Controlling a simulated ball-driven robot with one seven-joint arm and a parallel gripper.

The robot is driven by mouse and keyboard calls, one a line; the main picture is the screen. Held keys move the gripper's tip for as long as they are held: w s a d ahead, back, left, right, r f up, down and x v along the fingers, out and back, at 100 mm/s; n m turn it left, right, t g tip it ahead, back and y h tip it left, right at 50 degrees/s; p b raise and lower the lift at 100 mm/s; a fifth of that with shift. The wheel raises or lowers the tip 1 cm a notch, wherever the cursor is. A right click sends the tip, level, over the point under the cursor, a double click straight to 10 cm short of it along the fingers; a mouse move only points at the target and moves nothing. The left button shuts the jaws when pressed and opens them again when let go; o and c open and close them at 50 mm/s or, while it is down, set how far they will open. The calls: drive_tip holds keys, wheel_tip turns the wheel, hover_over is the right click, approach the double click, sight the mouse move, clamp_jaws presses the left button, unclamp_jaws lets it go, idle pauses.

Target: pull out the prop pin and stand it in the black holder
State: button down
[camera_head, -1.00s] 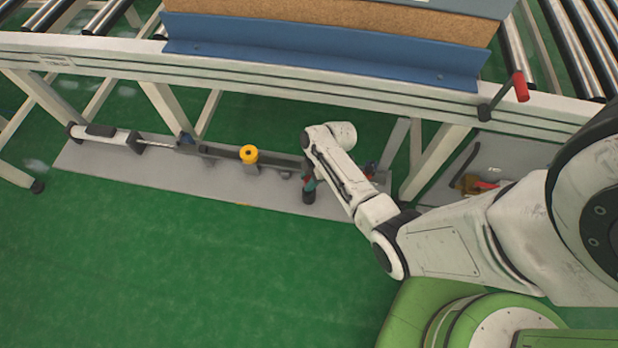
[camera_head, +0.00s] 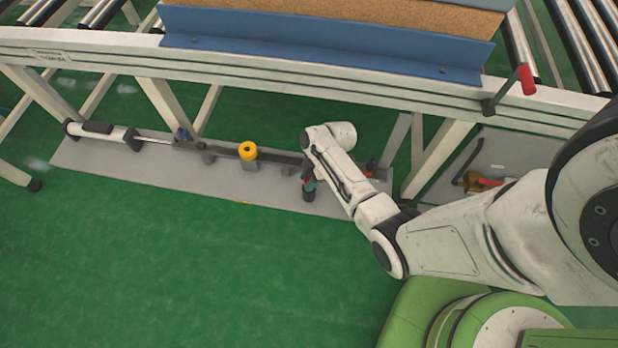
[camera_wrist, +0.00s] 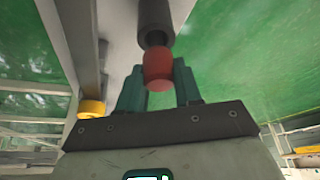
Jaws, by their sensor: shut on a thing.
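My gripper (camera_head: 308,180) is low over the grey base plate (camera_head: 250,196), under the conveyor's side rail. In the wrist view its two teal fingers (camera_wrist: 158,84) are shut on the red grip of the prop pin (camera_wrist: 157,66). A short dark shank shows beyond the grip and meets the mouth of the black holder (camera_wrist: 156,16). The pin lines up with the holder; how deep it sits inside cannot be seen. In the head view the black holder (camera_head: 309,195) stands on the plate directly below my fingers.
A yellow knob (camera_head: 248,151) stands on the plate to the left, by a long dark bar and a white cylinder (camera_head: 100,132). A red-handled crank (camera_head: 525,79) juts from the rail. The green floor in front is clear.

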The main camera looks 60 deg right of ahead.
drive_tip(key=shift+f+b, duration=0.5)
drive_tip(key=shift+f, duration=0.1)
drive_tip(key=c, duration=0.7)
unclamp_jaws()
drive_tip(key=p+v, duration=0.2)
drive_tip(key=v, duration=0.8)
drive_tip(key=shift+s+d+r+p, duration=0.15)
drive_tip(key=shift+r+p, duration=0.2)
drive_tip(key=s+a+r+m+h+p, duration=0.1)
drive_tip(key=s+a+r+m+p, duration=0.1)
drive_tip(key=a+r, duration=0.3)
drive_tip(key=s+a+r+m+g+h+p, duration=0.1)
drive_tip(key=s+a+r+m+p, duration=0.1)
drive_tip(key=s+a+r+m, duration=0.2)
drive_tip(key=s+a+r+m+h+p, duration=0.1)
drive_tip(key=s+a+r+m, duration=0.3)
drive_tip(key=r, duration=0.5)
drive_tip(key=shift+s+a+r+g+h+p, duration=0.35)
drive_tip(key=shift+s+a+p, duration=0.25)
drive_tip(key=shift+a, duration=0.2)
